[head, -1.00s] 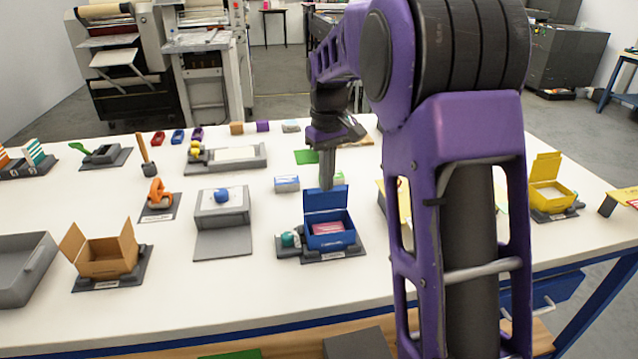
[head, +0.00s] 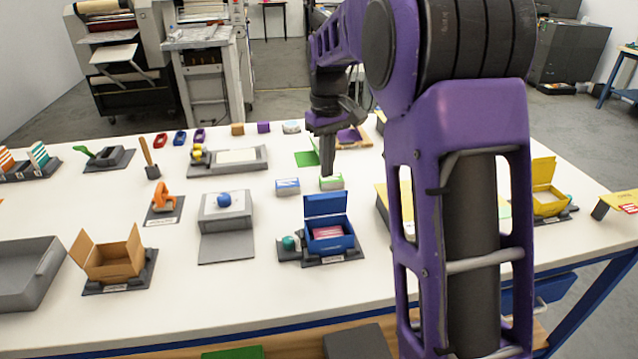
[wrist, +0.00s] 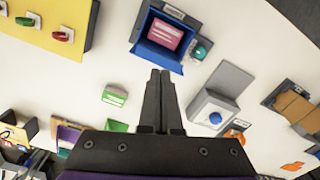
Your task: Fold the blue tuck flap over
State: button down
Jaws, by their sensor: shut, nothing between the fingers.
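The blue box (head: 330,241) stands on a dark base on the white table, with a pink and white item inside. Its blue tuck flap (head: 325,204) stands upright at the box's back edge. In the wrist view the blue flap (wrist: 158,56) shows at the box's near side and the box is open. My gripper (head: 327,172) is shut and empty, above and behind the flap and apart from it in the head view. The closed fingers (wrist: 160,73) point towards the flap in the wrist view, with a small gap in the picture.
A teal ball (head: 288,243) sits left of the box on its base. A grey stand with a blue knob (head: 223,199) is further left. White-and-blue (head: 288,187) and white-and-green (head: 331,182) small boxes lie behind. A yellow open box (head: 550,190) stands at right.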

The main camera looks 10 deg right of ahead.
jog(key=shift+r, duration=2.35)
